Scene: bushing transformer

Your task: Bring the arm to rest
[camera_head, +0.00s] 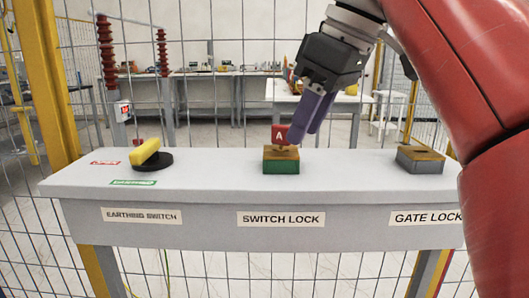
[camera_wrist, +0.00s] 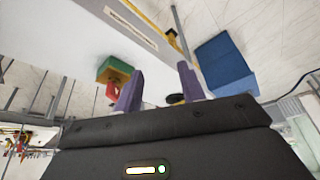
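My gripper (camera_head: 306,135) has purple fingers pointing down, just right of the red key block marked A (camera_head: 279,135). In the wrist view its fingers (camera_wrist: 160,82) stand apart with nothing between them. The red block sits upright on the switch lock (camera_head: 281,166), a green base with a yellowish top. In the wrist view the switch lock (camera_wrist: 114,70) and red block (camera_wrist: 112,91) lie left of the fingers, outside the gap. My arm comes in from the upper right.
The grey-white shelf (camera_head: 220,187) also carries the earthing switch (camera_head: 150,157), with a yellow handle on a black base, and the gate lock (camera_head: 420,159). A wire mesh fence (camera_head: 230,270) surrounds the shelf. A blue box (camera_wrist: 225,65) shows in the wrist view.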

